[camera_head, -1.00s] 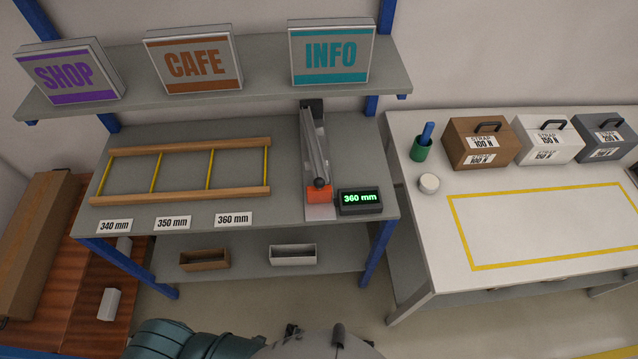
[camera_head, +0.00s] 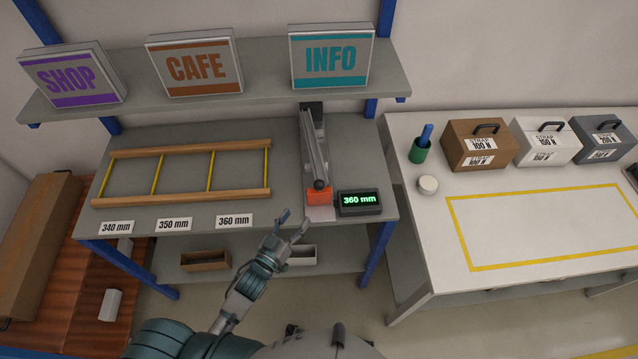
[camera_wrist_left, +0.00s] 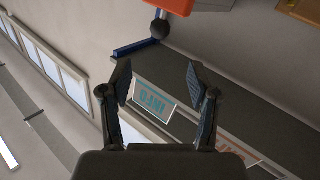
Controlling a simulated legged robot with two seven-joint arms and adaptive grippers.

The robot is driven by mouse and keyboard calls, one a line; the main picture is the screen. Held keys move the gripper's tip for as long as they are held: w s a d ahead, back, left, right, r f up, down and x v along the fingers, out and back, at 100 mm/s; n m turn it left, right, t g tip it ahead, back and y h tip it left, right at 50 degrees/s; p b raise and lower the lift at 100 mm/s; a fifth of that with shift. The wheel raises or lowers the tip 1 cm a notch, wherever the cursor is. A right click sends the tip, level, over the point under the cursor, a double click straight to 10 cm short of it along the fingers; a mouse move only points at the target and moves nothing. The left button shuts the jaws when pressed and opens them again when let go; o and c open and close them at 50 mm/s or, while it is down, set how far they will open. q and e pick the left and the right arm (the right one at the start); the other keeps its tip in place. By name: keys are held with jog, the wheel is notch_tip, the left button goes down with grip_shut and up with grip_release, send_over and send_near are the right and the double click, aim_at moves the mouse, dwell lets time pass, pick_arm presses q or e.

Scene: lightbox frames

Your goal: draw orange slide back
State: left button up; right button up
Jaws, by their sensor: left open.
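The orange slide (camera_head: 319,196) is a small block at the front end of a grey rail (camera_head: 314,150) on the bench, just below a dark round knob (camera_head: 321,184). In the left wrist view an orange block (camera_wrist_left: 180,4) is cut off by the top edge, with a dark ball beside it. My left gripper (camera_head: 294,221) is open and empty, in front of the bench edge, below and slightly left of the slide and apart from it. Its spread fingers also show in the left wrist view (camera_wrist_left: 158,78). My right gripper is not in view.
A display (camera_head: 360,202) reading 360 mm stands right of the slide. A wooden frame with yellow rungs (camera_head: 182,197) and length labels lie to the left. A shelf (camera_head: 270,88) with SHOP, CAFE and INFO signs is above. A white table (camera_head: 425,240) is at right.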

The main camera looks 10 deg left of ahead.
aim_at(319, 185)
pick_arm(q)
jog(key=x, duration=1.4)
jog(key=shift+w+f+p, duration=0.1)
jog(key=shift+w+p, duration=0.1)
jog(key=shift+p, duration=0.2)
grip_shut()
jog(key=shift+s, duration=0.1)
